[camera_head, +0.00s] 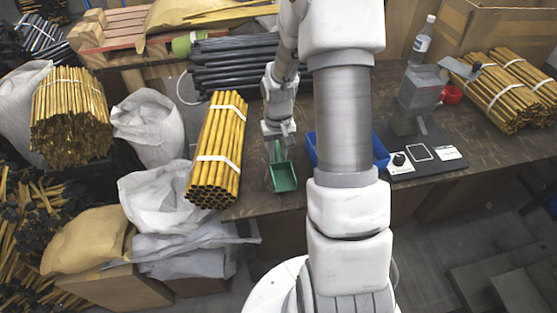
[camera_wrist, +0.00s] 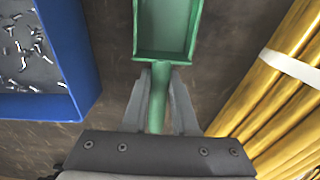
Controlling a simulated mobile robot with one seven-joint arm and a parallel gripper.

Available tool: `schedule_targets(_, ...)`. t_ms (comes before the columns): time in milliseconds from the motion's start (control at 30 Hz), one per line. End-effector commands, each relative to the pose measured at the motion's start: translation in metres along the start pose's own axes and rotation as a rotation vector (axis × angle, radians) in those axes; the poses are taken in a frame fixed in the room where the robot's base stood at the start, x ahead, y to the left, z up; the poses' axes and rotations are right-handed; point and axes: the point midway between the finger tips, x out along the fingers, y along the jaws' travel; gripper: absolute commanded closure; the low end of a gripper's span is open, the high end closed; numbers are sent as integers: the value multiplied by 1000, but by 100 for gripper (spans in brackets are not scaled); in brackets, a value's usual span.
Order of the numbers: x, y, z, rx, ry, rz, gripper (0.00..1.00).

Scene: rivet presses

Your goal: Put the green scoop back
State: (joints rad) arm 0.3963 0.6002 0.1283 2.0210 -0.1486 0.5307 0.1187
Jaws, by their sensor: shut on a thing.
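The green scoop (camera_head: 283,177) hangs below my gripper (camera_head: 279,137) in the head view, between a bundle of yellow rods and a blue tray. In the wrist view the scoop (camera_wrist: 167,35) has its handle between the two fingers of my gripper (camera_wrist: 160,85), which are shut on it. Its pan points away from the gripper and looks empty. I cannot tell whether the scoop touches the table. The blue tray (camera_wrist: 85,50) holds several small metal rivets in the wrist view. In the head view the tray (camera_head: 311,146) is partly hidden behind my arm.
Yellow rods (camera_head: 217,150) lie bundled left of the scoop. Black rods (camera_head: 225,65) lie behind.

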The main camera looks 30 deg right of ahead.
Motion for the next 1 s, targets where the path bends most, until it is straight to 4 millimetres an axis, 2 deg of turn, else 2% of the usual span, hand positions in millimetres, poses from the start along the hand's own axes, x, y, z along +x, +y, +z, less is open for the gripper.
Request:
schedule_targets(33, 12, 0, 1, 0, -3, 0, 100)
schedule_targets(100, 19, 0, 1, 0, -3, 0, 100)
schedule_targets(467, 22, 0, 0, 0, 0, 0, 100)
schedule_targets(500, 22, 0, 0, 0, 0, 0, 72)
schedule_targets(667, 21, 0, 0, 0, 0, 0, 43)
schedule_targets(1000, 18, 0, 0, 0, 0, 0, 43)
